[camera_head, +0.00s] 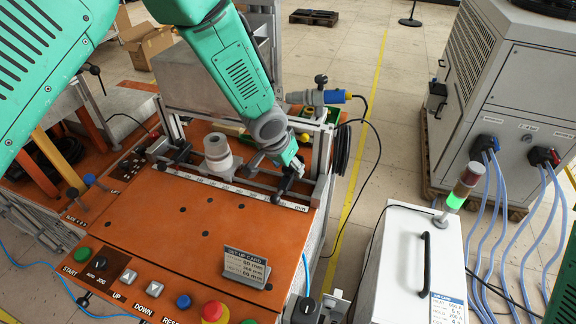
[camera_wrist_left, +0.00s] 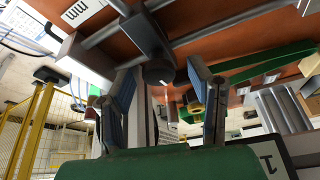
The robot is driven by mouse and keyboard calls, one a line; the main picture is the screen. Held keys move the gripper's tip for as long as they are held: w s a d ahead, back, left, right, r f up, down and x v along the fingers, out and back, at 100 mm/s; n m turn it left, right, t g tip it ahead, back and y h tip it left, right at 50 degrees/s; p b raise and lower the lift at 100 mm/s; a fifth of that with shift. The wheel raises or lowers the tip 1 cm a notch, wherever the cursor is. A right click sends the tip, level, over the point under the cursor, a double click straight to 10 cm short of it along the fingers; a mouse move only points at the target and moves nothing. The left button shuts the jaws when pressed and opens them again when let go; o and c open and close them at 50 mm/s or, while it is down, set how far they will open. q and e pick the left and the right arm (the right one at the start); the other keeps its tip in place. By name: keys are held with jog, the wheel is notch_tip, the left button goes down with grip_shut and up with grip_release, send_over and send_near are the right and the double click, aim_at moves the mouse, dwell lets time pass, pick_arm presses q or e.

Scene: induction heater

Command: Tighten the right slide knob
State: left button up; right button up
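My left gripper (camera_head: 292,164) reaches down over the right end of the scale rail (camera_head: 233,186) on the orange bench. In the left wrist view its two blue-padded fingers (camera_wrist_left: 162,82) stand apart. A dark round knob (camera_wrist_left: 158,71) on a black slide block (camera_wrist_left: 143,36) shows between and just beyond the fingertips, and I see no clear contact. In the head view the black slide block (camera_head: 284,183) is just below the gripper, and its knob is largely hidden there. My right gripper is in neither view.
A white cylindrical part (camera_head: 217,152) stands left of the gripper. A set-up card (camera_head: 246,267) and buttons with a red stop knob (camera_head: 213,311) lie at the front. A blue connector (camera_head: 334,97) is behind. The orange top's middle is clear.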

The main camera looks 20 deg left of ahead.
pick_arm(q)
jog(key=shift+s+r, duration=0.3)
jog(key=shift+r, duration=0.2)
jog(key=v, duration=1)
jog(key=shift+r, duration=0.3)
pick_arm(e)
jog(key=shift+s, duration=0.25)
pick_arm(q)
jog(key=shift+a, duration=0.15)
jog(key=shift+c, duration=0.3)
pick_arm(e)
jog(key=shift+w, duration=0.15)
pick_arm(q)
jog(key=shift+f, duration=0.1)
